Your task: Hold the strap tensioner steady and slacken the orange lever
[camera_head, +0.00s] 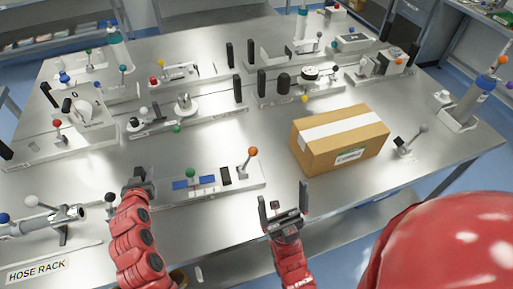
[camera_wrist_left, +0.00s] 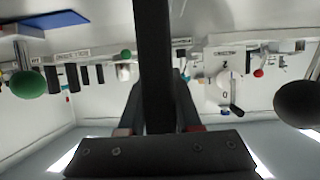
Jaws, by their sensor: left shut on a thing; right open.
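The fixture that appears to be the strap tensioner (camera_head: 222,195) is a long pale base with blue pads, a green ball knob (camera_head: 190,173) and a black block. Its lever with an orange ball (camera_head: 252,152) stands tilted right at the right end. My left gripper (camera_head: 139,186) is shut at the base's left end on a black upright handle, which crosses the left wrist view (camera_wrist_left: 153,60). The green knob also shows there (camera_wrist_left: 28,84); the orange ball does not. My right gripper (camera_head: 284,212) is open and empty, in front of and right of the lever.
A cardboard box (camera_head: 340,140) stands right of the lever. Several other fixtures with levers and knobs fill the back of the metal table. A hose rack (camera_head: 40,270) is at the front left. Bare tabletop lies between my right gripper and the tensioner.

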